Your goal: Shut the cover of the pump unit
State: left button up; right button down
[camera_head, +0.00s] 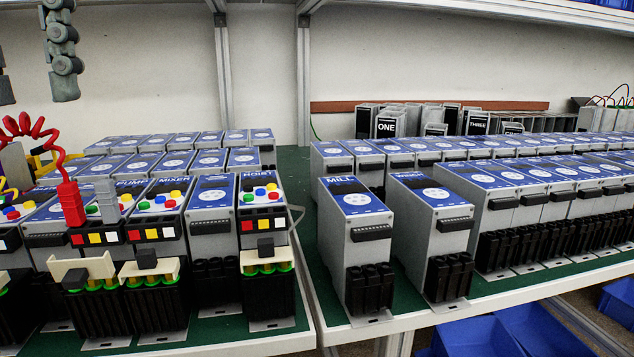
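The pump unit (97,237) stands at the lower left, its PUMP label partly hidden by a red plug (70,203) and a grey block (108,200). Red, yellow and white squares show on its front. A cream strip (95,265), which may be its cover, stands up at an angle above the black terminal block (98,312). Green and yellow terminals show under it. Grey jointed fingers, seemingly of my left gripper (35,92), hang at the top left, high above the pump unit. They are apart, with nothing between them. My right gripper is not in view.
The mixer unit (152,231) stands close to the right of the pump unit, then a plain grey unit (213,228) and the hoist unit (264,222). A coiled red cord (48,135) rises at the left. The mill unit (355,240) stands across a narrow gap.

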aim_at(73, 273)
jog(key=k, duration=1.3)
